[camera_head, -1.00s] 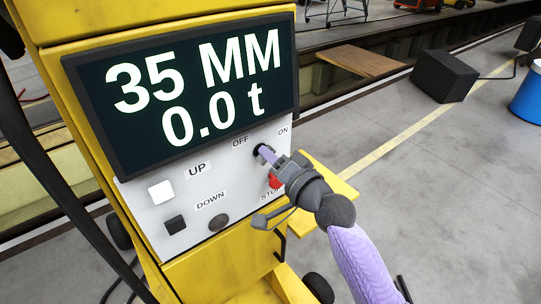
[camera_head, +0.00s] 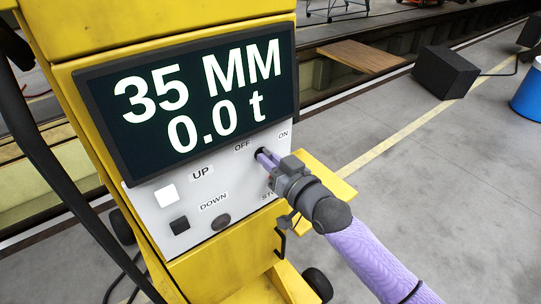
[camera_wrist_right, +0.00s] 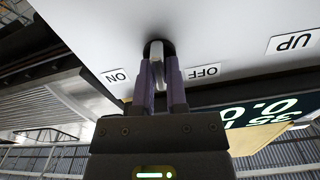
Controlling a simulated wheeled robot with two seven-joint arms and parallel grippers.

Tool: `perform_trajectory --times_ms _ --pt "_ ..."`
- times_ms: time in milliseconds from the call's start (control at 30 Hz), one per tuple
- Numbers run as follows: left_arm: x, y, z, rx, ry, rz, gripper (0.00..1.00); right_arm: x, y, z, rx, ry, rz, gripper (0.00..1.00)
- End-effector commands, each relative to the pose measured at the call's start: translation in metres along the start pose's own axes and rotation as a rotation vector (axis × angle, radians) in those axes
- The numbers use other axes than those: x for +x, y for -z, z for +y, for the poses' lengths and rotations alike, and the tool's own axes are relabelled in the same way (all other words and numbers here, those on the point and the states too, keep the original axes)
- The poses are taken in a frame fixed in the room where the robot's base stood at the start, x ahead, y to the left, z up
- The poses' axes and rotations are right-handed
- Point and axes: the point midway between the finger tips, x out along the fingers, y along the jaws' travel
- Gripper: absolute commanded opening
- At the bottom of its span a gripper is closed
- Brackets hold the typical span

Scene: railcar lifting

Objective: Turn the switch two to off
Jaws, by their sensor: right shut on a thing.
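The switch (camera_wrist_right: 156,50) is a pale lever on a black round base, set in the white control panel (camera_head: 235,190). In the right wrist view it stands between the ON label (camera_wrist_right: 117,76) and the OFF label (camera_wrist_right: 203,72). My right gripper (camera_head: 262,155) is at the switch below the display. In the wrist view its two purple fingers (camera_wrist_right: 159,72) are shut on the lever from both sides. In the head view the gripper covers most of the switch. My left gripper is not in view.
A black display (camera_head: 195,95) reads 35 MM and 0.0 t on the yellow lifting column (camera_head: 160,20). A white button (camera_head: 166,194) and a black button (camera_head: 179,225) sit at the panel's left. A yellow ledge (camera_head: 325,175) juts out behind my right arm.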

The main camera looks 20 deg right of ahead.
Motion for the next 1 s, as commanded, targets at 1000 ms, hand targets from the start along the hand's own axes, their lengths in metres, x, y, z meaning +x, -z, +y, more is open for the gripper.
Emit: perform_trajectory --times_ms 1000 --pt "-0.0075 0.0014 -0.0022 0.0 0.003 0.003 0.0 0.0 -0.0002 -0.0004 -0.164 0.0 -0.001 0.35"
